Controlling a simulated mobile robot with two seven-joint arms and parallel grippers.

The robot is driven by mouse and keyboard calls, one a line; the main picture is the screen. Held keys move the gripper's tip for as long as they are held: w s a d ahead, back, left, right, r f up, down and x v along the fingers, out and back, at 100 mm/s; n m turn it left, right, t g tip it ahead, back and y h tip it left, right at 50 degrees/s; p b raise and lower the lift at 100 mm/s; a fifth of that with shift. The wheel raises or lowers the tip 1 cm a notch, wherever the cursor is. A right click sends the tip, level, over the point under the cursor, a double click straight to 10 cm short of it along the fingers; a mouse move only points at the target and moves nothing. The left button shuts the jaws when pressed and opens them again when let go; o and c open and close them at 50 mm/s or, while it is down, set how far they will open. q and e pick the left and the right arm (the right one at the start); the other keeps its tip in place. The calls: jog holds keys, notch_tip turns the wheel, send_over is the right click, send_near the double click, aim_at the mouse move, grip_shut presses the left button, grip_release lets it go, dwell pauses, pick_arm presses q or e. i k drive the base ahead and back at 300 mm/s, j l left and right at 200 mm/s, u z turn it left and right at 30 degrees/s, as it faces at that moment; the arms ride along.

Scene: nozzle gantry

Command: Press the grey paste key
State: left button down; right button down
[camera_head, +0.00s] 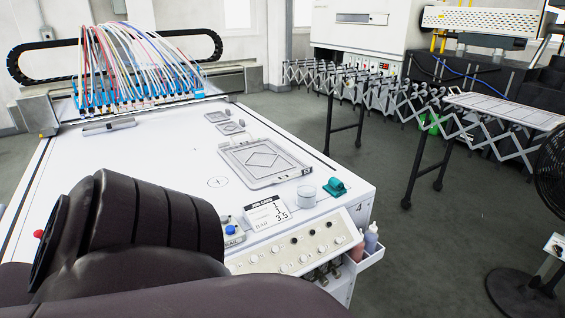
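The control panel (292,247) runs along the front edge of the white gantry table. It carries several small round pale keys or knobs and a few dark ones. Their labels are too small to read, so I cannot tell which is the grey paste key. A dark padded arm part of mine fills the lower left and covers the panel's left end. Neither of my grippers shows in the head view.
On the white table (165,160) stand a blue-button box (231,231), a job card (268,213), a clear jar (306,197), a teal object (335,187) and a grey tray (258,168). Bottles (371,238) sit in a side holder. A black fan (549,175) stands right.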

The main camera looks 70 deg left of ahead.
aim_at(224, 218)
jog(key=i+z, duration=0.2)
jog(key=i, duration=0.35)
jog(key=u, duration=3.25)
